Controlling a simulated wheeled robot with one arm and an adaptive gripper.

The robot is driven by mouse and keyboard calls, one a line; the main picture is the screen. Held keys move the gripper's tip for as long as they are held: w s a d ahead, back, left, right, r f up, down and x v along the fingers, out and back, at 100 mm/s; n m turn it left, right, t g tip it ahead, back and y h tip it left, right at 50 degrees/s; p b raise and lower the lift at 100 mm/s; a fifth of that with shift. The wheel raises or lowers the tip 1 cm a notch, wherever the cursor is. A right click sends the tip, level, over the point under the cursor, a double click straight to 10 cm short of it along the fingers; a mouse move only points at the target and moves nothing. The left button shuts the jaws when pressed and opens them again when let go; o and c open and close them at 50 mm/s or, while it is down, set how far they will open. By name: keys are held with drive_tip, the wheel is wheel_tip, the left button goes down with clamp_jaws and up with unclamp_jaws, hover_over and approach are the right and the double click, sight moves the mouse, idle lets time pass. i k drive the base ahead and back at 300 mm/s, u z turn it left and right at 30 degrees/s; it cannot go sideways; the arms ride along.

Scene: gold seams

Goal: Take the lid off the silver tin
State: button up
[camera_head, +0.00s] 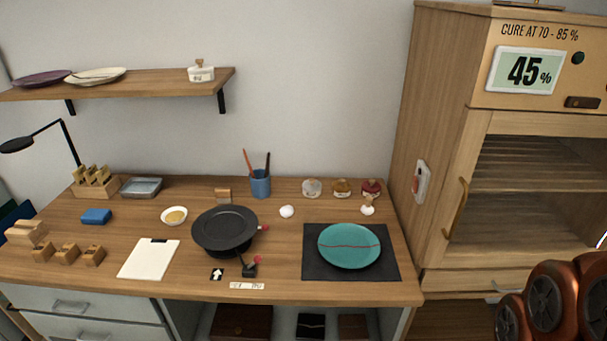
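A small silver tin (312,188) stands at the back right of the wooden workbench (150,285). It is the leftmost of three small round tins in a row. It looks closed on top, but its lid is too small to make out clearly. A gold tin (342,188) and a red tin (371,188) stand just right of it. Part of my copper-coloured arm shows at the lower right corner, away from the tins. My gripper is out of view.
A blue cup (260,186) with tools stands left of the tins. A teal plate (349,245) on a dark mat (312,268) and a black turntable (224,226) lie in front. A tall wooden cabinet (440,150) rises at right.

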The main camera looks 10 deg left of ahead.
sight(311, 185)
drive_tip(key=u, duration=0.7)
drive_tip(key=i, duration=0.85)
drive_tip(key=u, duration=0.9)
